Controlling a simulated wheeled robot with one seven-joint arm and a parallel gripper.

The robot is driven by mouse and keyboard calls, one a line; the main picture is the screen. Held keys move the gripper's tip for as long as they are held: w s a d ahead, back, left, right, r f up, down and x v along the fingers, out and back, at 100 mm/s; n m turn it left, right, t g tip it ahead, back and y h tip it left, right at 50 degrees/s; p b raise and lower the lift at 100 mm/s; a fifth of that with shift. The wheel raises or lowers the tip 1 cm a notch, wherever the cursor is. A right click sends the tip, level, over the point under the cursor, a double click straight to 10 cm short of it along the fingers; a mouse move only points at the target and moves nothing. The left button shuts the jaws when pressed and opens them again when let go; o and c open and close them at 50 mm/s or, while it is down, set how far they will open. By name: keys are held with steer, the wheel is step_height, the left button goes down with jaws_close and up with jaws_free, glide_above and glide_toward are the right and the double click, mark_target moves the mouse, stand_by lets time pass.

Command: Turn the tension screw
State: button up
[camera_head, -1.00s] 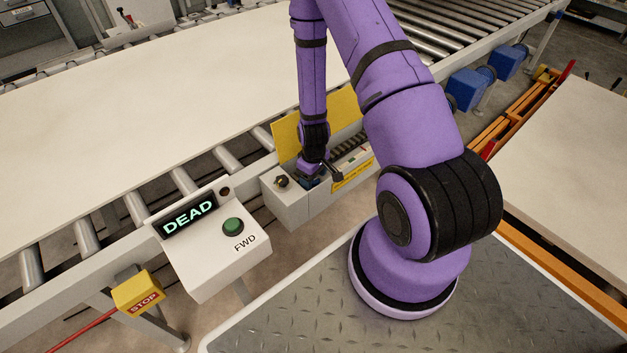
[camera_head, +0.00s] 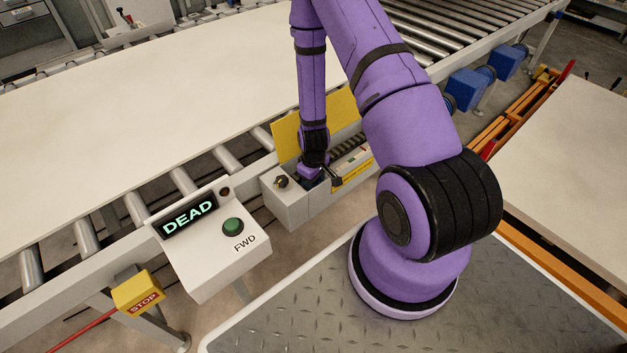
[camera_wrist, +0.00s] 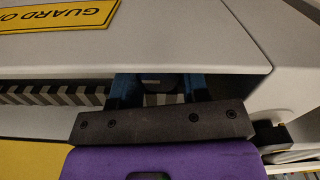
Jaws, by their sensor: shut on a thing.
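My gripper (camera_head: 312,184) reaches down into the opening of a light grey box on the conveyor's side, beside its raised yellow cover (camera_head: 287,140). In the wrist view, the two blue fingers of my gripper (camera_wrist: 158,84) pass over the box's edge into the dark opening. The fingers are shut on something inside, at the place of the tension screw. The screw itself cannot be made out; the box edge and the gripper hide it. A dark toothed strip (camera_wrist: 50,95) runs along the opening beside the fingers.
A panel (camera_head: 222,270) reads DEAD and carries a green FWD button (camera_head: 233,226). A yellow STOP box (camera_head: 138,292) is at lower left. A black knob (camera_head: 282,182) sits on the grey box's left end. A large pale sheet (camera_head: 130,95) covers the rollers.

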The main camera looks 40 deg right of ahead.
steer(key=shift+m, duration=0.3)
steer(key=m, duration=0.4)
steer(key=shift+m, duration=2.2)
steer(key=o, duration=0.9)
steer(key=shift+s, duration=0.1)
